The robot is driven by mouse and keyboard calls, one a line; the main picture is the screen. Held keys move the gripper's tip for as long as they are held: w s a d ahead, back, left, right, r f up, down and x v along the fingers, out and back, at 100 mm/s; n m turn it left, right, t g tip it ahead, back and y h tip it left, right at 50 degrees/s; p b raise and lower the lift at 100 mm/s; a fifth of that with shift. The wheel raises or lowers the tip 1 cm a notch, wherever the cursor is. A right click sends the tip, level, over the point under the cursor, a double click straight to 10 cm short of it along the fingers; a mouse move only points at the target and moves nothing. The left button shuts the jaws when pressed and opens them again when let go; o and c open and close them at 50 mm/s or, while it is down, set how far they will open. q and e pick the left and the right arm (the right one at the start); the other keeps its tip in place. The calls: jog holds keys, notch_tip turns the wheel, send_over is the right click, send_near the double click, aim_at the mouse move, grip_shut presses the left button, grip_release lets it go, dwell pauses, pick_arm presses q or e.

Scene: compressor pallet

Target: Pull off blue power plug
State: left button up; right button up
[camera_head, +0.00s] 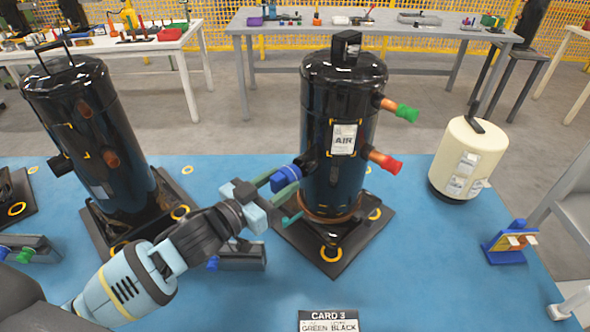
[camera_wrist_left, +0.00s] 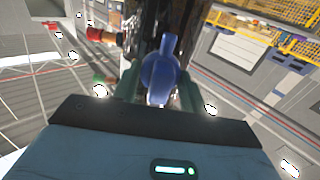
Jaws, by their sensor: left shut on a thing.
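The blue power plug (camera_head: 285,178) is at the left side of the middle black compressor (camera_head: 335,130), which stands upright on a dark base plate. My left gripper (camera_head: 285,192) reaches in from the left, and its green fingers are shut on the plug. In the left wrist view the blue plug (camera_wrist_left: 160,75) sits between the fingers, in front of the dark compressor. Whether the plug still touches the compressor's socket cannot be told. The compressor carries an AIR label, a green cap (camera_head: 407,113) and a red cap (camera_head: 390,164) on its right. My right gripper is not in view.
A second black compressor (camera_head: 85,130) stands at left, and a cream tank (camera_head: 468,155) at right. A dark block (camera_head: 242,256) lies under my left arm. A blue stand (camera_head: 507,256) is at far right. The blue mat (camera_head: 420,265) is clear at front right.

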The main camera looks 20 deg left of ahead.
pick_arm(q)
jog(key=shift+v, duration=1.45)
